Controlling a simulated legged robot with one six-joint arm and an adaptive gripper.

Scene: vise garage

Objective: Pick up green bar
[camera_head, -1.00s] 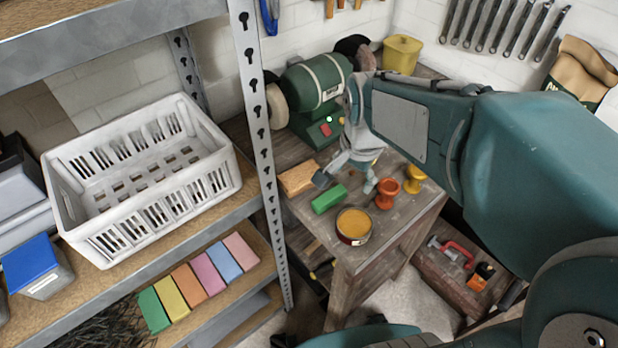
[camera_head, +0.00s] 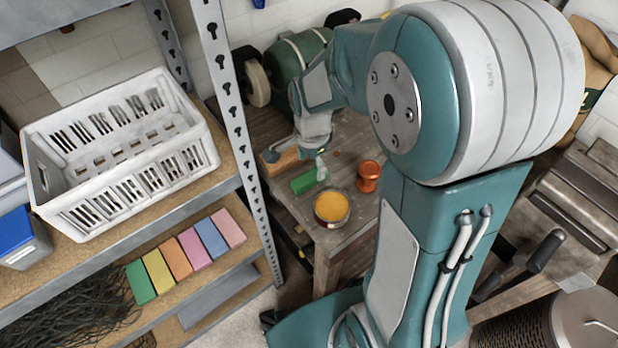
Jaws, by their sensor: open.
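A green bar (camera_head: 303,183) lies flat on the wooden workbench, between a tan wooden block and a round can. My gripper (camera_head: 296,164) is over the bench just behind the bar. Its two fingers are spread apart, one on the left near the tan block and one on the right by the bar's far end. Nothing is held. Whether the right finger touches the bar, I cannot tell. Another green bar (camera_head: 140,283) lies at the left end of a row of coloured bars on the lower shelf.
The tan block (camera_head: 283,161), an open can of orange contents (camera_head: 332,207) and an orange-red spool (camera_head: 368,176) crowd the bench (camera_head: 346,238). A bench grinder (camera_head: 258,82) stands behind. The shelf post (camera_head: 232,115) and white crate (camera_head: 75,210) are at left.

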